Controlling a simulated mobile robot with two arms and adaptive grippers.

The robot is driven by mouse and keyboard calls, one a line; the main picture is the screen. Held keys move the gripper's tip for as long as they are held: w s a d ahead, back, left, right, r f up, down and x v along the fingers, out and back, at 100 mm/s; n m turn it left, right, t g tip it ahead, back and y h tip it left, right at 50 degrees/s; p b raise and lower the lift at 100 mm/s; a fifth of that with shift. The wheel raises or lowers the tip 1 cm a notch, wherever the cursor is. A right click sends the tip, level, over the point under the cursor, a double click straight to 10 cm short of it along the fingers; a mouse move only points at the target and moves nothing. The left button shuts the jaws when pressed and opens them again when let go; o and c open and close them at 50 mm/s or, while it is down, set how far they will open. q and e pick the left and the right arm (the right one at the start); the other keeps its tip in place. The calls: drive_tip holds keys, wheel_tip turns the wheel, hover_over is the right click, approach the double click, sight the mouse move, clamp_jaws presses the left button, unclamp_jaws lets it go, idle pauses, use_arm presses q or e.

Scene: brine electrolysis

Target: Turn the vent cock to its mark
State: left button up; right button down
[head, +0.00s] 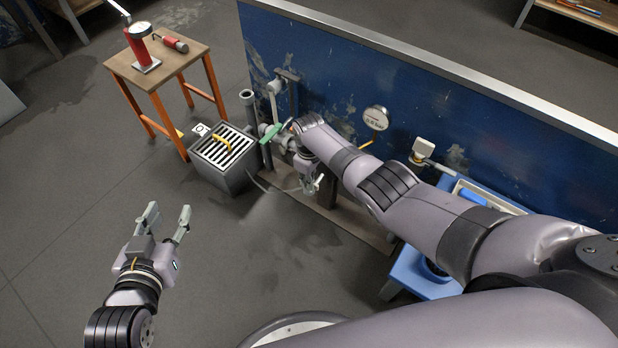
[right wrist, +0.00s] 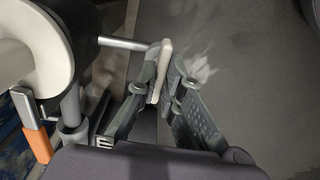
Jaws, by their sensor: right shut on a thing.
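My right gripper (right wrist: 163,72) is shut on a cream, paddle-like handle (right wrist: 161,70) at the end of a short metal rod (right wrist: 124,44). I take this handle to be the vent cock's. My arm hides part of the pipework there. I cannot make out the mark. My left gripper (head: 168,216) is open and empty above the floor.
The blue panel (head: 470,130) carries a round gauge (head: 376,117) and a green lever (head: 270,134). A grated box (head: 225,179) stands left of the pipes. A wooden stand (head: 160,66) holds a red pump. A blue table (head: 415,275) lies under my right arm. An orange-handled lever (right wrist: 37,135) is near the right wrist.

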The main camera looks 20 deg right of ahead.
drive_tip(key=shift+m, duration=0.3)
drive_tip(key=c, duration=1.7)
unclamp_jaws()
drive_tip(key=shift+r, duration=0.15)
wheel_tip(320, 180, up, 12)
drive_tip(key=shift+f, duration=0.15)
drive_tip(key=shift+f, duration=0.1)
